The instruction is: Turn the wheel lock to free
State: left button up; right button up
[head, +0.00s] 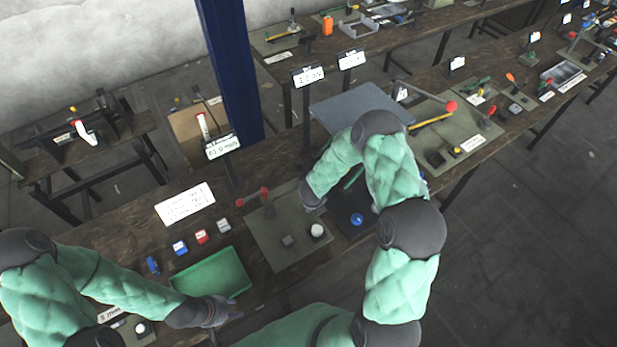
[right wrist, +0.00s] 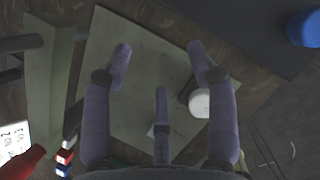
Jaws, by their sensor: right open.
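I cannot tell for sure which part is the wheel lock. A white-topped round knob (head: 317,230) stands on the grey-green plate (head: 275,259), beside a small grey block (head: 288,240). In the right wrist view the white knob (right wrist: 199,104) shows close to the right-hand finger, partly behind it; I cannot tell whether they touch. My right gripper (right wrist: 160,58) is open above the plate, with nothing between its fingers. In the head view my right gripper (head: 312,198) is partly hidden by its arm. My left gripper (head: 226,311) is by the front of the green tray; its fingers are unclear.
A red-ended lever (head: 265,192) rises at the plate's back. A blue knob (head: 356,219) sits on a dark mat to the right, beside my right arm. The green tray (head: 212,277) and small coloured blocks (head: 201,237) lie left. A blue post (head: 231,75) stands behind.

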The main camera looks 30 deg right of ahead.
jog(key=w+d+p, duration=0.1)
jog(key=w+d, duration=0.1)
jog(key=w, duration=0.1)
jog(key=w+d+p, duration=0.2)
jog(key=w, duration=0.1)
jog(key=w+d+p, duration=0.2)
jog(key=w, duration=0.2)
jog(key=shift+d+r, duration=0.1)
jog(key=shift+d, duration=0.25)
jog(key=x, duration=0.3)
jog(key=shift+p+x, duration=0.3)
jog(key=shift+x, duration=0.75)
jog(key=shift+c, duration=0.3)
jog(key=c, duration=1)
